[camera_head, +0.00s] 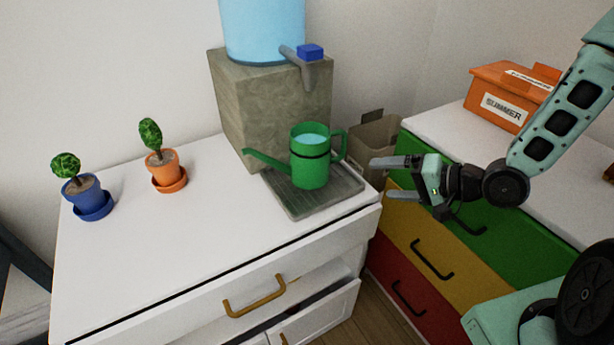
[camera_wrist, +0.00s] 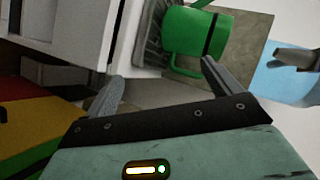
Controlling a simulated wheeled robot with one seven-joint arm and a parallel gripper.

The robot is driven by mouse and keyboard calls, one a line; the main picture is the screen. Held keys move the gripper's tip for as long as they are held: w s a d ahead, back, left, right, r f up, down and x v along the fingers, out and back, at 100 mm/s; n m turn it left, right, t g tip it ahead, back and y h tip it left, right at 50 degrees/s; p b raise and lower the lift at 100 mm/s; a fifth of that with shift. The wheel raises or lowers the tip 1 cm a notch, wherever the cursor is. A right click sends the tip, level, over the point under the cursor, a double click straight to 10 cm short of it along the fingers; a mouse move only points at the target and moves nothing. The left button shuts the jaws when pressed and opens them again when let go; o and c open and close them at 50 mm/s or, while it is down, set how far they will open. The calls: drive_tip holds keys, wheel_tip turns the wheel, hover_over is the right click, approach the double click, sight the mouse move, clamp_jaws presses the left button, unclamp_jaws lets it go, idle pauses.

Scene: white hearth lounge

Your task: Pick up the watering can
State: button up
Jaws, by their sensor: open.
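The green watering can (camera_head: 311,165) stands upright on a grey ribbed tray (camera_head: 316,195) on the white cabinet, under the tap of a water dispenser. Light blue water shows inside it. Its spout points left and its handle points right, towards my gripper. My gripper (camera_head: 390,180) is open and empty, to the right of the can and apart from it, beyond the cabinet's right edge. In the wrist view the can (camera_wrist: 190,32) is at the top, cut off by the frame, with its handle near the right finger of my gripper (camera_wrist: 162,85).
The stone-like dispenser block (camera_head: 245,110) with its blue tank (camera_head: 262,30) stands behind the can. A blue pot (camera_head: 85,192) and an orange pot (camera_head: 163,168) with plants stand left. A coloured drawer unit (camera_head: 440,225) is right, with an orange box (camera_head: 500,100) on top.

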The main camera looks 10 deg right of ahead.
drive_tip(key=w+a+m+t, duration=0.1)
drive_tip(key=w+a, duration=0.1)
drive_tip(key=w, duration=0.2)
drive_tip(key=w+a+m+t+y, duration=0.1)
drive_tip(key=w+a+m+t, duration=0.1)
drive_tip(key=w+a, duration=0.1)
drive_tip(key=w+a+m+t+y, duration=0.1)
drive_tip(key=w+a, duration=0.1)
drive_tip(key=w, duration=0.3)
drive_tip(key=shift+a+r+m+t+b, duration=0.25)
drive_tip(key=shift+m+t+b, duration=0.05)
drive_tip(key=shift+r, duration=0.15)
drive_tip(key=c, duration=1.5)
